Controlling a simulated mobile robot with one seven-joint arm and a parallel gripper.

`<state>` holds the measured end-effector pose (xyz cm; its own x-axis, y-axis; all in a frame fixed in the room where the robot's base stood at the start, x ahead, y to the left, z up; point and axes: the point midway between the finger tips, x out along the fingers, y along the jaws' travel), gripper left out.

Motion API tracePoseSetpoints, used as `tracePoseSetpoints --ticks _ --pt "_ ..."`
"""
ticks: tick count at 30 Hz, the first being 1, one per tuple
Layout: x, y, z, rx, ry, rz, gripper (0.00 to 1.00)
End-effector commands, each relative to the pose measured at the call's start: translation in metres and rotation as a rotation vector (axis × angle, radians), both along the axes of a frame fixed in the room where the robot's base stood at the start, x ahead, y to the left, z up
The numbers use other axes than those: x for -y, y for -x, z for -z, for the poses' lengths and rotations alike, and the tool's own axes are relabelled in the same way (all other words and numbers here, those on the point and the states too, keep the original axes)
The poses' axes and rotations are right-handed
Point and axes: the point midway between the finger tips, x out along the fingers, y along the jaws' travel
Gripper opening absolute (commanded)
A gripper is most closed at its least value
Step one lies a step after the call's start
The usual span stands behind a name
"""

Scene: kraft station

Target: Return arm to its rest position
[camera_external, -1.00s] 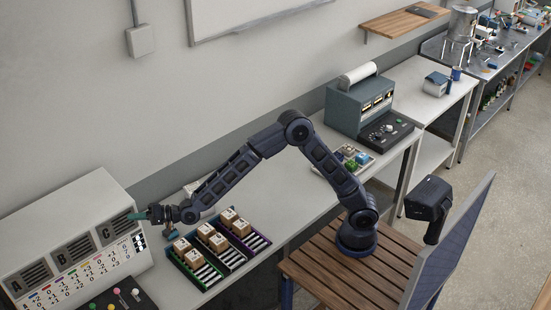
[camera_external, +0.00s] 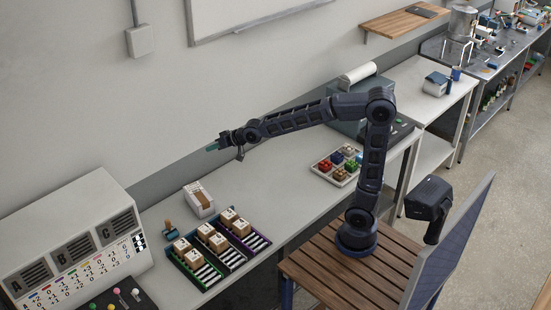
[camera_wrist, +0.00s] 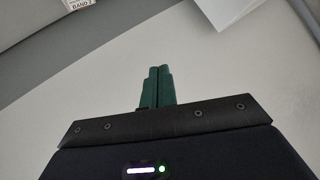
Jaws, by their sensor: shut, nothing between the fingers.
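My gripper (camera_external: 212,147) is raised above the white bench, in front of the grey wall, at the end of my dark jointed arm. Its green fingers point left. In the wrist view the two green fingers (camera_wrist: 157,86) are together with nothing between them. My arm is bent, with its elbow high above my base on the slatted wooden platform (camera_external: 322,270). The gripper touches nothing.
Trays of small boxes (camera_external: 237,262), a white box (camera_external: 199,199) and a wooden-handled stamp (camera_external: 169,229) stand on the bench. The A-B-C panel (camera_external: 45,228) is at left. A tray of coloured parts (camera_external: 322,172) and a teal machine (camera_external: 345,128) are at right.

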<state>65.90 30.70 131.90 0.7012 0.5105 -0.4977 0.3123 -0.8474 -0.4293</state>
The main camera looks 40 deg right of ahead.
Motion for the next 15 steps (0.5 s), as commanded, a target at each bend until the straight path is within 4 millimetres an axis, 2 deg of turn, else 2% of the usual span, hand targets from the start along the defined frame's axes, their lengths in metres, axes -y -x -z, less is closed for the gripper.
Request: tracePoseSetpoints --ticks 1,3,8,15 --pt "0.026 0.005 -0.001 -0.007 0.034 0.019 0.0" --pt "0.061 0.014 0.001 -0.024 0.087 0.041 0.0" --pt "0.135 0.041 0.008 -0.075 0.199 0.086 0.0" --pt "0.235 0.099 0.026 -0.177 0.341 0.145 0.0"
